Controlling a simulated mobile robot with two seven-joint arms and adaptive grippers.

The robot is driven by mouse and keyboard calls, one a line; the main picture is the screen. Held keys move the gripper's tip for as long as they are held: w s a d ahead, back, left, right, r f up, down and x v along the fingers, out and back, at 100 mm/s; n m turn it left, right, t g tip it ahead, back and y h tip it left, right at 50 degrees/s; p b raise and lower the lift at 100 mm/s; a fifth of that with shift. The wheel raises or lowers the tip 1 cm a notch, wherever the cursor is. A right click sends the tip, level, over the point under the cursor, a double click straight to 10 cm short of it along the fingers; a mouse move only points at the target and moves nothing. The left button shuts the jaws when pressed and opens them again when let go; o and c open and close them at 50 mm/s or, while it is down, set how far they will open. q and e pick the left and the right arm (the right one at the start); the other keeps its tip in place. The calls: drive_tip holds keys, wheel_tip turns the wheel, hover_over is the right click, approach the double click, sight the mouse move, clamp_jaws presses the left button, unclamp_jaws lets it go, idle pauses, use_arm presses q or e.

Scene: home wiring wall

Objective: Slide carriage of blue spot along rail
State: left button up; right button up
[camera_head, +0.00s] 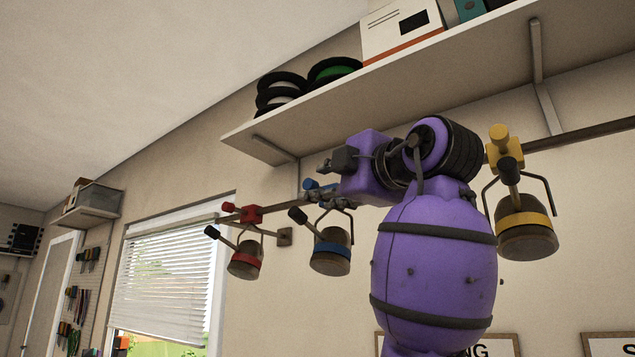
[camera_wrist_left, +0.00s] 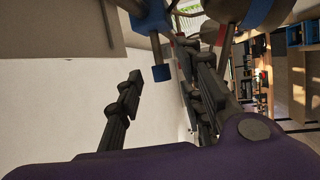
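The blue spot (camera_head: 331,250) hangs from the wall rail between the red spot (camera_head: 245,260) and the yellow spot (camera_head: 527,235). Its blue carriage (camera_head: 311,184) is partly hidden by my left gripper (camera_head: 322,193). In the left wrist view, the blue carriage (camera_wrist_left: 150,20) is at the top, with a blue-ended knob (camera_wrist_left: 160,73) between the two fingers of my left gripper (camera_wrist_left: 162,65). The fingers stand apart, with a visible gap on each side of the knob. My right gripper is in neither view.
The red carriage (camera_head: 250,214) is left of the blue one on the rail (camera_head: 285,206). A shelf (camera_head: 440,80) with spools and boxes runs above the rail. A window with a blind (camera_head: 165,275) is at the left.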

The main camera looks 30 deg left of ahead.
sight(318, 187)
use_arm(q)
drive_tip(key=x, duration=0.3)
drive_tip(key=shift+w+a, duration=0.1)
drive_tip(key=shift+w, duration=0.1)
drive_tip(key=shift+s, duration=0.1)
drive_tip(key=shift+c, duration=0.5)
clamp_jaws()
